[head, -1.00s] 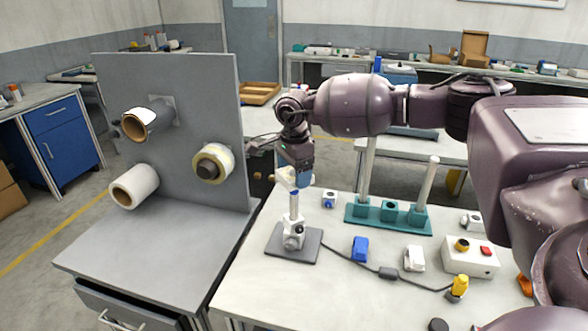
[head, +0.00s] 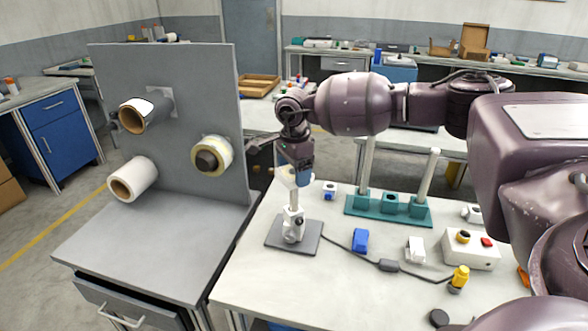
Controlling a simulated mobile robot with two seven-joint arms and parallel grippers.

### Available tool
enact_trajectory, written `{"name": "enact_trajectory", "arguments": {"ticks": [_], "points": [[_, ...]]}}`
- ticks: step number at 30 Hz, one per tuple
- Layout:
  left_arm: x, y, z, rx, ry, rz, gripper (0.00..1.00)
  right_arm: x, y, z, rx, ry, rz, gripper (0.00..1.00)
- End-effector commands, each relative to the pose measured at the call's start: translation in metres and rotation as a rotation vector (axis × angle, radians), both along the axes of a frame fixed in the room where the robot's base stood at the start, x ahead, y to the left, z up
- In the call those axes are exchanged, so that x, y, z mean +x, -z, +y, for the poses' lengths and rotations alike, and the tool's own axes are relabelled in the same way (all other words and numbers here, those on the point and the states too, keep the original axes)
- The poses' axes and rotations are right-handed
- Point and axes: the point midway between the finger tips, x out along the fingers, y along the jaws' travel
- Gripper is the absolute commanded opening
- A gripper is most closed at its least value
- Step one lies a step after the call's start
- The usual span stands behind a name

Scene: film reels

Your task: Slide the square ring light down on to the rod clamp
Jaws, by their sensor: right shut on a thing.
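A stand with a dark flat base (head: 283,236) is on the light table. It carries a white rod clamp (head: 293,222) low on a thin upright rod (head: 294,197). My right gripper (head: 296,180) points down over the stand and is shut on the square ring light (head: 285,174), a pale piece mostly hidden by the gripper. The light is at the rod, above the clamp, with a short length of bare rod between them. Whether the rod passes through its opening is too small to tell. My left gripper is out of view.
A grey panel (head: 120,85) with several rolls stands left of the stand. A teal rack (head: 364,208) with upright rods is behind to the right. A cable, a blue piece (head: 360,240), a white piece (head: 416,249) and a button box (head: 470,250) lie to the right.

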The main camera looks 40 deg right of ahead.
Motion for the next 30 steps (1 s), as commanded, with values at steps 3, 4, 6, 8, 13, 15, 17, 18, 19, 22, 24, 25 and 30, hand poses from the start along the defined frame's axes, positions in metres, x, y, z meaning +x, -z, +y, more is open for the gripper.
{"name": "enact_trajectory", "arguments": {"ticks": [3, 4, 6, 8, 13, 15, 17, 18, 19, 22, 24, 25, 30], "points": [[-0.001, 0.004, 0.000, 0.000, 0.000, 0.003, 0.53, 0.000, 0.007, 0.000, 0.000, 0.000, 0.001, 0.48], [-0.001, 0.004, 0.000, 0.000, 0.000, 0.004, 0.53, 0.000, 0.008, 0.000, 0.000, 0.000, 0.001, 0.48], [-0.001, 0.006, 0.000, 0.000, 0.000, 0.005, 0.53, 0.000, 0.010, 0.000, 0.000, -0.001, 0.001, 0.48], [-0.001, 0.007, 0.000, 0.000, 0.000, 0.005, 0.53, 0.000, 0.013, 0.000, 0.000, -0.001, 0.001, 0.48], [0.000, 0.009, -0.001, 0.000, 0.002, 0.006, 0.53, 0.000, 0.019, 0.000, 0.001, 0.000, 0.001, 0.48], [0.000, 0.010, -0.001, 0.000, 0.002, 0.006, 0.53, 0.000, 0.022, 0.000, 0.001, 0.000, 0.001, 0.48], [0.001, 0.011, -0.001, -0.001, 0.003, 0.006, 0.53, 0.000, 0.025, 0.000, 0.001, 0.000, 0.001, 0.48], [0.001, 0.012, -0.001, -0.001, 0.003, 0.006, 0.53, 0.000, 0.026, 0.000, 0.001, 0.000, 0.001, 0.48], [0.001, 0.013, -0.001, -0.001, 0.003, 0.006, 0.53, 0.000, 0.027, 0.001, 0.001, 0.000, 0.001, 0.48], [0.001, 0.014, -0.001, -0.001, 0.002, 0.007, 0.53, 0.000, 0.032, 0.000, 0.001, 0.000, 0.001, 0.48], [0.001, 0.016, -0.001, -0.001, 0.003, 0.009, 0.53, 0.000, 0.034, 0.000, 0.001, 0.000, 0.001, 0.48], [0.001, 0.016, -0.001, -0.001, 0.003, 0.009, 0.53, 0.000, 0.036, 0.000, 0.001, 0.000, 0.001, 0.48], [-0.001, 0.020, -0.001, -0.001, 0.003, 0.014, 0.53, 0.000, 0.043, 0.000, 0.001, 0.000, 0.001, 0.48]]}}
